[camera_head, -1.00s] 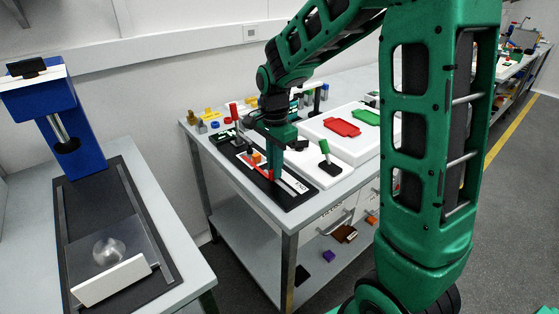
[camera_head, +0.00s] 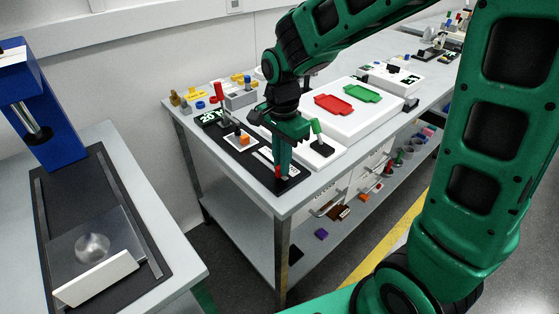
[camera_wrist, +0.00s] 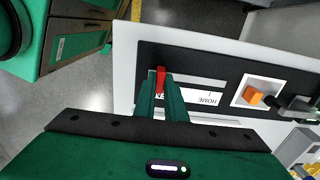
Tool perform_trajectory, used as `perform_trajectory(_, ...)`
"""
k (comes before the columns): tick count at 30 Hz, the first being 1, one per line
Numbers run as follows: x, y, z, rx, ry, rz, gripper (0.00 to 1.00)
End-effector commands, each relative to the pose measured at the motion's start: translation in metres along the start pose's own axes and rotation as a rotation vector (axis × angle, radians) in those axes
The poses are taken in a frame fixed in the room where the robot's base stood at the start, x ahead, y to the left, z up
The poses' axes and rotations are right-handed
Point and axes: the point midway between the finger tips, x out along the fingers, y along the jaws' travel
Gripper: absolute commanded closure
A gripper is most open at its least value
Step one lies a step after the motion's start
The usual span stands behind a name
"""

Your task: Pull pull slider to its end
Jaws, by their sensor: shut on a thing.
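The pull slider is a small red handle (camera_wrist: 160,77) near the left end of a black panel (camera_wrist: 215,62) in the wrist view. My gripper (camera_wrist: 160,92) is shut on it, with a green finger on each side. In the head view my gripper (camera_head: 284,168) points down at the panel's near end, close to the table's front corner. A bit of the red handle (camera_head: 278,172) shows beside the fingers there. A white strip (camera_wrist: 205,96) marked HOME runs along the panel. The fingers hide part of the strip and the slider's base.
An orange block in a white square frame (camera_wrist: 253,96) sits farther along the panel. A green-handled lever (camera_head: 318,135) stands on a white base to the right. A white board with red and green trays (camera_head: 350,101) lies behind. A bench with a blue press (camera_head: 45,115) stands left.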

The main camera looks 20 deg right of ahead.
Motion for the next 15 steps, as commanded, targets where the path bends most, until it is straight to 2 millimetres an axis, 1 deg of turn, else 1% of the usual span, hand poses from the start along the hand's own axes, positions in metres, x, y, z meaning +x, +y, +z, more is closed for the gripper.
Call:
perform_trajectory(1, 0.0001, 0.0030, 0.0003, 0.000, -0.001, 0.008, 0.85)
perform_trajectory(3, 0.0002, 0.0030, 0.0004, 0.000, -0.001, 0.008, 0.70)
perform_trajectory(11, 0.0003, 0.0016, 0.0012, -0.001, -0.001, 0.006, 0.70)
perform_trajectory(15, -0.0063, 0.0009, 0.0012, -0.002, -0.001, 0.004, 0.70)
